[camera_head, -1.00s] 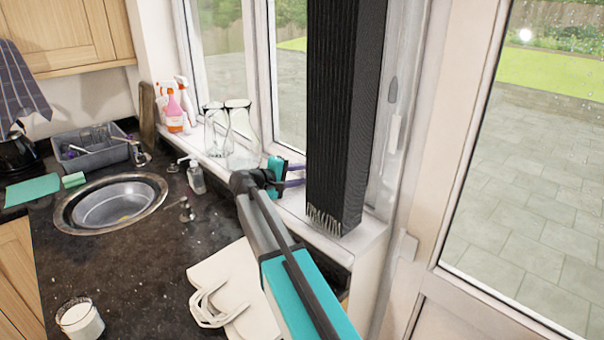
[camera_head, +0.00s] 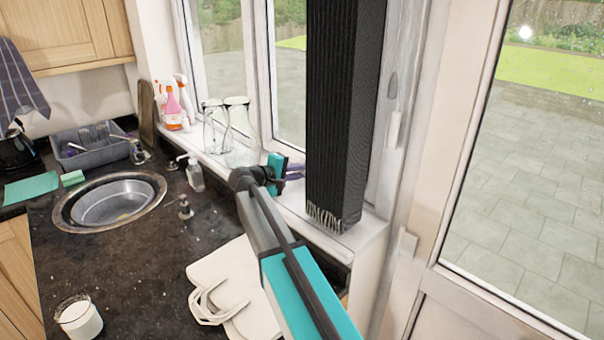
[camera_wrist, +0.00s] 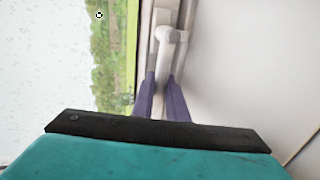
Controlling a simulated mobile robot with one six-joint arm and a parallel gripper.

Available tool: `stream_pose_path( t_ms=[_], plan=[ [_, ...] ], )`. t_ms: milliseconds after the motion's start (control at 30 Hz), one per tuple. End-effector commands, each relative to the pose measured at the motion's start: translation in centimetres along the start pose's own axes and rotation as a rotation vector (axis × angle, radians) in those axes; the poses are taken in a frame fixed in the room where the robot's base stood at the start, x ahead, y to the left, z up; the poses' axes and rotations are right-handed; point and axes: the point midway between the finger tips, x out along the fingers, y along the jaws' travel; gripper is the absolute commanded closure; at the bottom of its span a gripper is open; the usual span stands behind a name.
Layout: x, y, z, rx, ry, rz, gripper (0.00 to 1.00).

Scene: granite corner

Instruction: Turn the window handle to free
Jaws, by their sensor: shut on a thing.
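The white window handle (camera_wrist: 170,36) shows in the wrist view, on the pale window frame beside the glass. Its pivot end is at the top, and its lever runs down between my purple fingers. My gripper (camera_wrist: 161,80) is shut on the lever, with one finger on each side. In the head view my gripper (camera_head: 297,171) reaches the window just left of a tall dark column. The handle cannot be made out there; the column and my gripper cover that area.
The tall dark ribbed column (camera_head: 343,120) stands on the sill close to my gripper's right. Upside-down glasses (camera_head: 238,133) stand on the sill to its left. A soap bottle (camera_head: 195,176), a white bag (camera_head: 232,285) and a white-filled jar (camera_head: 79,318) are on the counter.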

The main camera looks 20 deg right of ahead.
Motion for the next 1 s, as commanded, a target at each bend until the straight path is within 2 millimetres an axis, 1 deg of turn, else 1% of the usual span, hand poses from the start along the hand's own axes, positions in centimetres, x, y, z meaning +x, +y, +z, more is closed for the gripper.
stream_pose_path(
  t_ms=[367,1000],
  plan=[
    [-0.2,0.5,0.1,0.140,0.042,0.000,1.00],
    [-0.8,2.9,1.2,0.518,0.147,0.002,1.00]
  ],
)
